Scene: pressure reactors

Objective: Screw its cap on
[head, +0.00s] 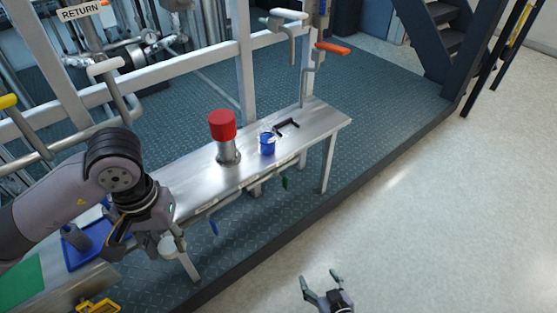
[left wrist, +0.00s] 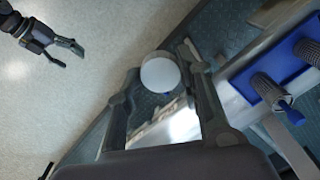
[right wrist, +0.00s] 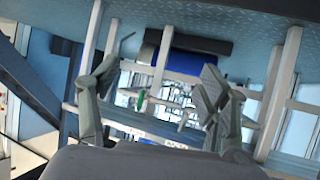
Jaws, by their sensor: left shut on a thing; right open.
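My left gripper (head: 150,232) is over the near left end of the metal bench. It is shut on a white round piece (left wrist: 160,72), seen between its fingertips in the left wrist view, with a little blue showing below it. In the head view the piece (head: 172,245) hangs below the fingers, partly hidden. I cannot tell whether it is a loose cap or the top of a container. A blue container (head: 267,144) stands upright on the bench, right of a metal cylinder with a red top (head: 222,124). My right gripper (head: 326,290) is open and empty over the floor.
A black handle (head: 287,127) lies on the metal bench (head: 190,185) beyond the blue container. A blue tray (head: 88,243) with knurled dark cylinders (left wrist: 270,90) is at the left. Frame posts and valve levers (head: 331,48) rise behind the bench. Floor at right is clear.

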